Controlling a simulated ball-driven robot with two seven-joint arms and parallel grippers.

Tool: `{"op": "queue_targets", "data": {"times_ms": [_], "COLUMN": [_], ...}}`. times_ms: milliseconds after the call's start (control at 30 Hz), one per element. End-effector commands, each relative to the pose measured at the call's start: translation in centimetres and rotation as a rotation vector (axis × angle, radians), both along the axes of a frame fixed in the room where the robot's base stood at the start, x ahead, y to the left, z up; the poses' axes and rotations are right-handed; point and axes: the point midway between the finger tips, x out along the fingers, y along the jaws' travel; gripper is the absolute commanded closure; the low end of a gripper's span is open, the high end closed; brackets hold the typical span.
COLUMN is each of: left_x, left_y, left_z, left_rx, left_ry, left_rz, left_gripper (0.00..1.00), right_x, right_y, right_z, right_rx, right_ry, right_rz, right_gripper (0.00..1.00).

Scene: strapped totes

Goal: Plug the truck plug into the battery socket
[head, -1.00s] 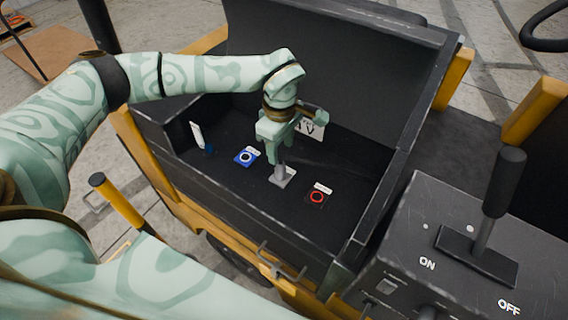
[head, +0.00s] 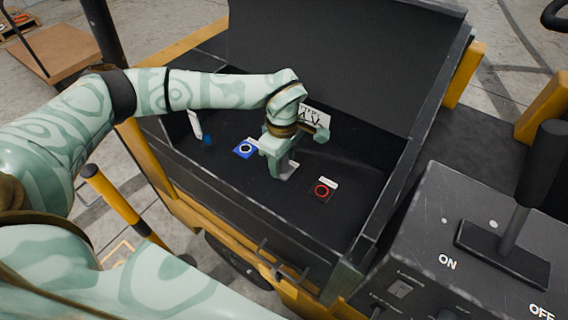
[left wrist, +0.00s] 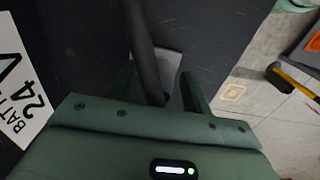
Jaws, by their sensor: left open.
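My left gripper (head: 278,174) is low over the dark floor of the open battery box, with its jaws open. A grey piece (head: 290,168) stands at the gripper's fingers and is partly hidden by them. In the left wrist view, a grey flat surface (left wrist: 170,66) lies beyond the open fingers (left wrist: 160,92), and a dark cable-like bar (left wrist: 143,50) runs down between them. I cannot tell whether this is the truck plug. A blue-framed round socket (head: 245,149) sits left of the gripper, and a red-ringed round socket (head: 322,190) sits right of it. My right gripper is not seen.
The box has a raised back wall (head: 340,70) and a front wall (head: 250,215) around the gripper. A white "24 V" battery label (left wrist: 20,85) is close by. A blue item (head: 207,140) stands at the box's left end. A lever console (head: 450,235) stands at right.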

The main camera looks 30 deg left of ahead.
Motion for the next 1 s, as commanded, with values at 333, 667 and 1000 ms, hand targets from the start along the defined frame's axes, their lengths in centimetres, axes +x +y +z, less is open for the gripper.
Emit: {"op": "queue_targets", "data": {"times_ms": [333,667,1000], "left_x": [0.02,0.03,0.02], "left_y": [-0.02,-0.02,0.00], "left_z": [-0.43,-0.40,-0.43], "left_rx": [-0.001,0.000,0.000], "left_ry": [-0.001,-0.001,-0.001], "left_rz": [-0.001,-0.001,-0.001], "left_gripper": [0.51,0.51,0.51], "right_x": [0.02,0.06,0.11], "right_y": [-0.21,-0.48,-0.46], "right_z": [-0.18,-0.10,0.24], "right_rx": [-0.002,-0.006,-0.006], "right_ry": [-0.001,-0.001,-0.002], "right_rz": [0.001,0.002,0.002], "right_gripper": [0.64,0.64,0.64]}}
